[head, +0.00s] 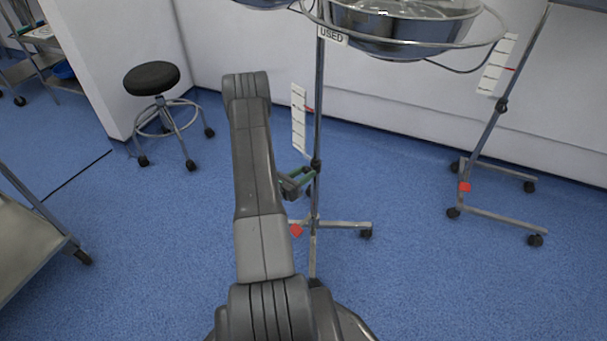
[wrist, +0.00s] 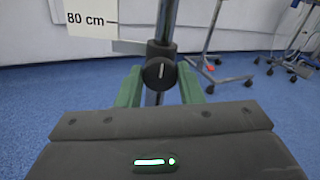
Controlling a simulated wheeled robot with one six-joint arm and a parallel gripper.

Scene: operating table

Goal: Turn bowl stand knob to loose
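The bowl stand is a thin metal pole (head: 319,100) with a "USED" label (head: 332,37) and a steel bowl (head: 400,30) on top. Its black round knob (wrist: 160,73) sits on the pole's dark collar, with a white line pointing straight up. The knob's collar is small in the head view (head: 316,164). The gripper (head: 301,178) is level, close to the pole. How deep the knob lies between the fingertips is unclear.
A white height card (wrist: 92,17) marked "80 cm" hangs beside the pole. A second stand (head: 490,130) is at the right, and a black stool (head: 152,79) at the left. A metal trolley (head: 25,240) is at the left edge. Blue floor is free between them.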

